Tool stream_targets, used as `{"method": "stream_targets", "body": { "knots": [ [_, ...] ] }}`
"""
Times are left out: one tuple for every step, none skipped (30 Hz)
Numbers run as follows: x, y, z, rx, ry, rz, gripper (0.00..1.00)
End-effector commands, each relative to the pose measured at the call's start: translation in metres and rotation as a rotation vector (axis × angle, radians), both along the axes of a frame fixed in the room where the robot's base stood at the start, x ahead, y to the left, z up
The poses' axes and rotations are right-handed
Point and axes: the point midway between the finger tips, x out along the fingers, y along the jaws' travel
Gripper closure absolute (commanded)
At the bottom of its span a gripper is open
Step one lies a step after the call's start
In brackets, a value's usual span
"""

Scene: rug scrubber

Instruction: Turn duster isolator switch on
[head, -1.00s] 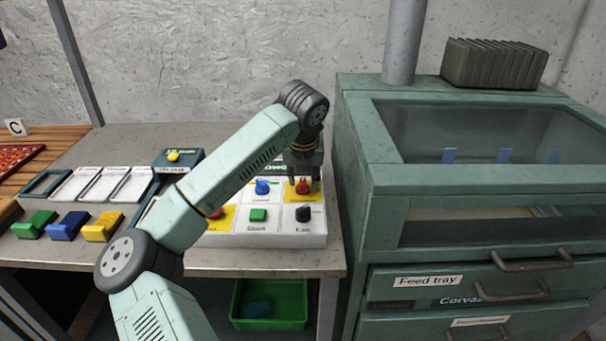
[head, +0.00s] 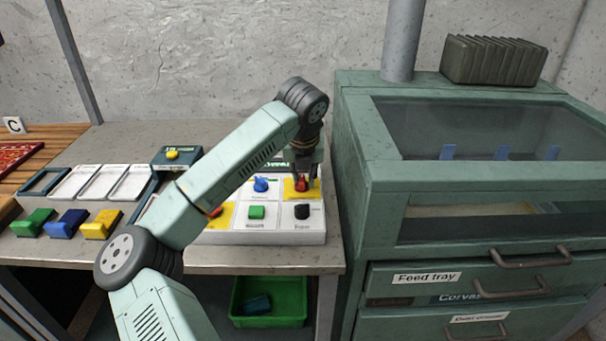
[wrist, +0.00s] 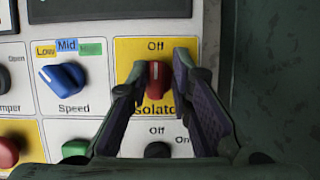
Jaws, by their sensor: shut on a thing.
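The red isolator knob (wrist: 155,82) sits on a yellow panel section (wrist: 127,50) marked "Off" above and "Isolator" below, the latter partly hidden. The knob stands upright in the wrist view, lined up with "Off". My gripper (wrist: 158,72) is shut on the knob, with one finger on its left and one on its right. In the head view the knob (head: 302,185) shows at the control box's upper right, below my gripper (head: 304,182).
The blue speed knob (wrist: 63,78) is left of the isolator. A green button (head: 257,212) and a black knob (head: 302,212) lie in the row below. The green cabinet (head: 350,150) stands close on the right.

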Motion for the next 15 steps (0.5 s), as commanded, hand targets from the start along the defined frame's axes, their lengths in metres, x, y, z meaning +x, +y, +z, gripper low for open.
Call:
{"method": "stream_targets", "body": {
  "knots": [
    [0.0009,0.0064,-0.0003,0.008,0.0,0.005,1.0],
    [0.0009,0.0068,-0.0005,0.008,-0.001,0.0,1.0],
    [0.001,0.0072,-0.0009,0.009,-0.001,-0.01,1.0],
    [0.001,0.0074,-0.0012,0.008,-0.001,-0.02,1.0],
    [0.0011,0.0074,-0.0016,0.008,-0.001,-0.031,1.0],
    [0.0011,0.0076,-0.002,0.008,-0.001,-0.051,1.0],
    [0.0013,0.0078,-0.0022,0.008,-0.002,-0.065,1.0],
    [0.0013,0.0079,-0.0023,0.008,-0.002,-0.083,1.0],
    [0.0014,0.0083,-0.0025,0.01,-0.002,-0.108,1.0],
    [0.0014,0.0085,-0.0027,0.01,-0.002,-0.129,1.0],
    [0.0015,0.0086,-0.003,0.008,-0.002,-0.151,1.0],
    [0.0018,0.009,-0.0031,0.009,-0.002,-0.182,1.0],
    [0.0016,0.0092,-0.0029,0.009,-0.002,-0.208,1.0],
    [0.0018,0.0096,-0.0028,0.011,-0.002,-0.235,1.0],
    [0.002,0.0096,-0.0028,0.01,-0.002,-0.271,1.0]
  ]
}}
